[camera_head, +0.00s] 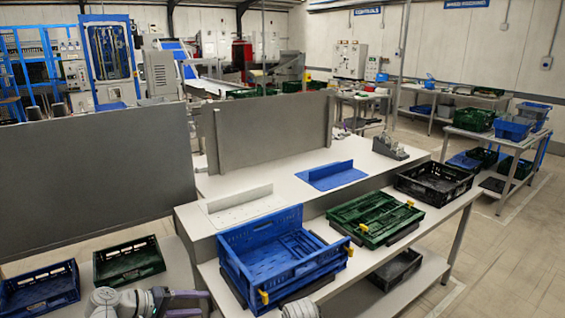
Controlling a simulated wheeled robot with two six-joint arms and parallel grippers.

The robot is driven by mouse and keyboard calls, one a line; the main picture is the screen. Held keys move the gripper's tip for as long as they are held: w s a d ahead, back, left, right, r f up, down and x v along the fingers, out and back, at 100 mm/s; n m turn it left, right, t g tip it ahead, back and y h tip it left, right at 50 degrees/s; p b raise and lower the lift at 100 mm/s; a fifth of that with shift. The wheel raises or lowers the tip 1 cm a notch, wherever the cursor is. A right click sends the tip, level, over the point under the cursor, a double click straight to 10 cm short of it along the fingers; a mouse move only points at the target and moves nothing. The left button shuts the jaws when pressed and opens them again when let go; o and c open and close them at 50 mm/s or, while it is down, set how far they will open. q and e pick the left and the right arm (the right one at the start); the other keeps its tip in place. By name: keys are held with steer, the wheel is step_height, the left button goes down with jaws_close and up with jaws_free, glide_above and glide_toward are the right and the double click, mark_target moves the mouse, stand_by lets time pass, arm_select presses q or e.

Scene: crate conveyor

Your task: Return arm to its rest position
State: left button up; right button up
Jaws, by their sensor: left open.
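My left gripper (196,303) is at the bottom edge, left of the large blue crate, with its purple-grey fingers apart and nothing seen between them. Part of my left arm shows beside it. The right gripper is not seen. A large blue crate (231,262) with yellow clips stands on the white bench (388,264). A folded green crate (375,213) with yellow clips lies to its right, and a black crate (433,181) stands farther right.
A blue crate (38,288) and a dark green crate (129,260) sit on a low surface at left. Grey panels (95,175) stand behind. A black crate (396,270) is on the lower shelf. Tables with crates (474,118) stand at right. Floor at lower right is clear.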

arm_select(q)
steer(key=s+d+f+m+g+y, duration=0.3)
steer(key=s+d+f+m+y, duration=0.2)
steer(key=d, duration=0.3)
steer(key=s+d+f+m+g+y+p, duration=0.1)
steer(key=s+d+f+m+g+y, duration=0.3)
steer(key=s+d+m+y, duration=0.1)
steer(key=s+d+y, duration=0.1)
steer(key=s+d, duration=0.1)
steer(key=d, duration=0.1)
steer(key=shift+s+d+f+m+y, duration=0.15)
steer(key=shift+d+f+m+y, duration=0.15)
steer(key=shift+d+f, duration=0.1)
